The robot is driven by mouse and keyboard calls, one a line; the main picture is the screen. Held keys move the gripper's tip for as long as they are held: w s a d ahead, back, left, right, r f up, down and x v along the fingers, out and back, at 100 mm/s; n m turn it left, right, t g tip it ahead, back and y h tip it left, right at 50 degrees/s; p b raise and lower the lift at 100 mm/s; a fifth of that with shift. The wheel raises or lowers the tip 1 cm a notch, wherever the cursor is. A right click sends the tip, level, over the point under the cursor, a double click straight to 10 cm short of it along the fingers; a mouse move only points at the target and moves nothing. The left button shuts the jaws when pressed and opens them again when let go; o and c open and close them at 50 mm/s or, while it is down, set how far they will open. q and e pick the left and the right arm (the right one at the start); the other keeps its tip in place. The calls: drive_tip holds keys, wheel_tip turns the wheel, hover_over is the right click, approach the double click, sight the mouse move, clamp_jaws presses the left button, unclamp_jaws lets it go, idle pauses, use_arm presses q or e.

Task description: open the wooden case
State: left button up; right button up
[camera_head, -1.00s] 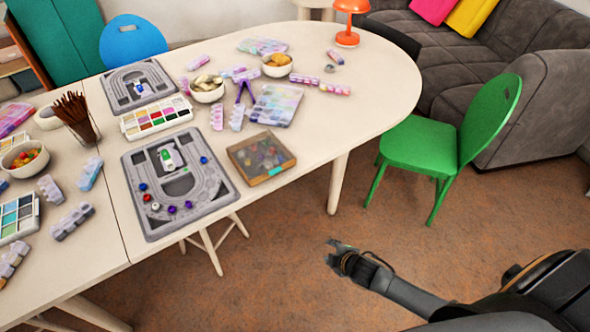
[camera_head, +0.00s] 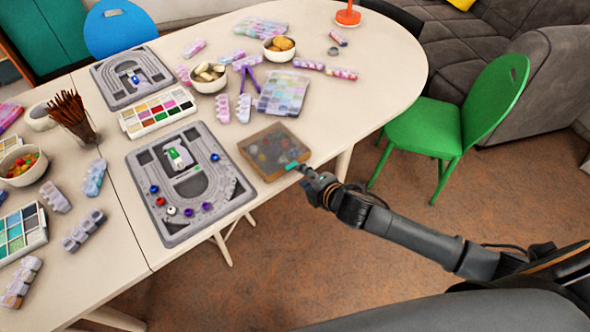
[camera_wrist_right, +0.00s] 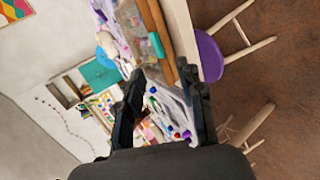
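The wooden case (camera_head: 272,150) lies on the table near its front edge, right of the near bead board. It has a wooden frame, a see-through lid and a teal clasp (camera_head: 291,166) on its front side. Its lid is down. In the right wrist view the case (camera_wrist_right: 167,44) shows at the top, its teal clasp (camera_wrist_right: 156,45) just ahead of the fingers. My right gripper (camera_head: 307,172) is beside the clasp at the table edge. In the wrist view its two fingers (camera_wrist_right: 162,92) are spread apart with nothing held. My left gripper is not in view.
The near bead board (camera_head: 190,215) with several beads lies left of the case. A clear bead organizer (camera_head: 283,92) and bowls stand behind it. A green chair (camera_head: 440,130) stands right of the table. The floor in front is open.

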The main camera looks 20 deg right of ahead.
sight(290, 169)
drive_tip(key=x, duration=0.5)
drive_tip(key=shift+w+f, duration=0.1)
drive_tip(key=shift+w, duration=0.25)
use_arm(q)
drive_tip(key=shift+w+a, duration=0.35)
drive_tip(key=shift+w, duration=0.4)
use_arm(e)
drive_tip(key=shift+w+a+f, duration=0.2)
drive_tip(key=shift+w+f, duration=0.2)
drive_tip(key=shift+w, duration=0.15)
